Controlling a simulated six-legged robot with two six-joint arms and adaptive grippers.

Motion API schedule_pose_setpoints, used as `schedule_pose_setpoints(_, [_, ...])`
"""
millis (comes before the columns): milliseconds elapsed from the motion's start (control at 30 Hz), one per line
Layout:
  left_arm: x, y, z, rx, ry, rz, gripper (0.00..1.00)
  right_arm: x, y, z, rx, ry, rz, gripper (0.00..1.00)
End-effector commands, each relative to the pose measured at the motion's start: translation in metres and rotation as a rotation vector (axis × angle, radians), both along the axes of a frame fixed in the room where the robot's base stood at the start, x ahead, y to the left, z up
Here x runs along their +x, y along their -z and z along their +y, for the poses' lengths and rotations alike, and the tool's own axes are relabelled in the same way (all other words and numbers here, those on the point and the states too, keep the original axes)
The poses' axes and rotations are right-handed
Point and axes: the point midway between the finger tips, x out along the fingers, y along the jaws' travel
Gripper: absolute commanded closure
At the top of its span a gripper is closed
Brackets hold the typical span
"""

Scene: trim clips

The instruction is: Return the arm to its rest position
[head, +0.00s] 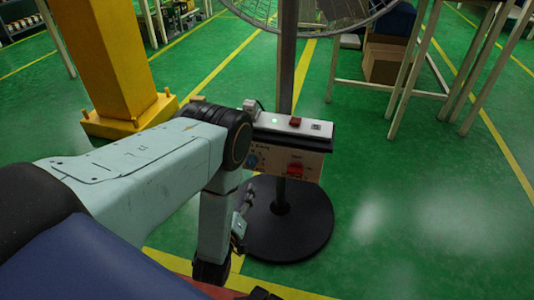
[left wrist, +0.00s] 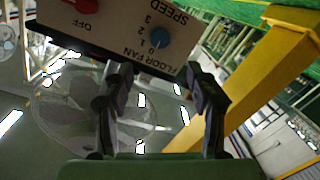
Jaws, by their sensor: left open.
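My left arm comes in from the left in the head view and bends down in front of the fan's pole. My left gripper (left wrist: 160,85) is open and empty in the left wrist view, its two dark fingers apart. In the head view the forearm hides most of it. The floor fan's control box (head: 290,125) is on the pole, with a lit green light and a red button on top. Its front panel (left wrist: 120,35) has a blue speed knob (left wrist: 159,37) and a red switch (head: 295,168). The knob appears beyond the fingers, apart from them. My right gripper is not in view.
The round black fan base (head: 300,230) stands on the green floor below the box. A yellow column (head: 105,55) rises at the left. A bench with cardboard boxes (head: 385,62) stands at the back right. The floor at the right is clear.

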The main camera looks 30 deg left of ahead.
Motion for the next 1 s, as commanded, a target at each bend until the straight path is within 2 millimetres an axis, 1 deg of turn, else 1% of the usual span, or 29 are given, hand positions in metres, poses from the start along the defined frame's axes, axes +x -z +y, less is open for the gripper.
schedule_pose_setpoints(200, [0.0, 0.002, 0.0, 0.016, 0.0, 0.015, 0.43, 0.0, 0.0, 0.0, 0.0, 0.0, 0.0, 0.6])
schedule_pose_setpoints(267, [-0.001, 0.011, 0.0, 0.033, 0.002, 0.064, 0.43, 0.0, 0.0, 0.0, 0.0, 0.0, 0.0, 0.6])
schedule_pose_setpoints(333, [-0.011, 0.032, -0.001, 0.052, 0.012, 0.18, 0.43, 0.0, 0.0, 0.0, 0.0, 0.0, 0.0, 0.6])
schedule_pose_setpoints(367, [-0.019, 0.044, -0.003, 0.06, 0.02, 0.249, 0.43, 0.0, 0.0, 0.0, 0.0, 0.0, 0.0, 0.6])
schedule_pose_setpoints(400, [-0.034, 0.061, -0.007, 0.069, 0.037, 0.354, 0.43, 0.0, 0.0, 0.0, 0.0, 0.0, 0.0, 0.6])
schedule_pose_setpoints(433, [-0.047, 0.072, -0.011, 0.075, 0.054, 0.437, 0.43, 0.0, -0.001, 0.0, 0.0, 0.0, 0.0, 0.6])
schedule_pose_setpoints(467, [-0.06, 0.081, -0.015, 0.08, 0.074, 0.516, 0.43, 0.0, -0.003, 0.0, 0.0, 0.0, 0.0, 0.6])
schedule_pose_setpoints(500, [-0.078, 0.089, -0.021, 0.087, 0.102, 0.622, 0.43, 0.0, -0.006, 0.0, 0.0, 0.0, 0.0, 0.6])
schedule_pose_setpoints(567, [-0.106, 0.095, -0.031, 0.094, 0.154, 0.773, 0.43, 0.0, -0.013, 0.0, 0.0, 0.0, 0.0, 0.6])
schedule_pose_setpoints(600, [-0.128, 0.096, -0.038, 0.098, 0.192, 0.874, 0.43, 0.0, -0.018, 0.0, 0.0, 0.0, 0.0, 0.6])
schedule_pose_setpoints(667, [-0.16, 0.091, -0.05, 0.101, 0.257, 1.021, 0.43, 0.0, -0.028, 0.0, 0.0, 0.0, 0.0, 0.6])
schedule_pose_setpoints(700, [-0.182, 0.082, -0.057, 0.103, 0.303, 1.115, 0.43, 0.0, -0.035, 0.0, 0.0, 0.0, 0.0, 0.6])
schedule_pose_setpoints(767, [-0.217, 0.065, -0.068, 0.101, 0.38, 1.252, 0.43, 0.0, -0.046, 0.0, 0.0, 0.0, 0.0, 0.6])
schedule_pose_setpoints(800, [-0.238, 0.05, -0.075, 0.1, 0.427, 1.334, 0.43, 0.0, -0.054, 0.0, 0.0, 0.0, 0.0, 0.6])
schedule_pose_setpoints(867, [-0.268, 0.025, -0.083, 0.096, 0.498, 1.442, 0.43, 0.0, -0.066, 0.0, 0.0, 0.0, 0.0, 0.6])
schedule_pose_setpoints(900, [-0.284, 0.005, -0.088, 0.093, 0.539, 1.5, 0.43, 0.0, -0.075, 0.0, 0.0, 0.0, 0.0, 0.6])
schedule_pose_setpoints(967, [-0.302, -0.022, -0.093, 0.088, 0.584, 1.565, 0.43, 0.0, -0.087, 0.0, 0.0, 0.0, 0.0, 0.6])
schedule_pose_setpoints(1000, [-0.307, -0.037, -0.095, 0.085, 0.6, 1.584, 0.43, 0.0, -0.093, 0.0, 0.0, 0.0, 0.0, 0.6])
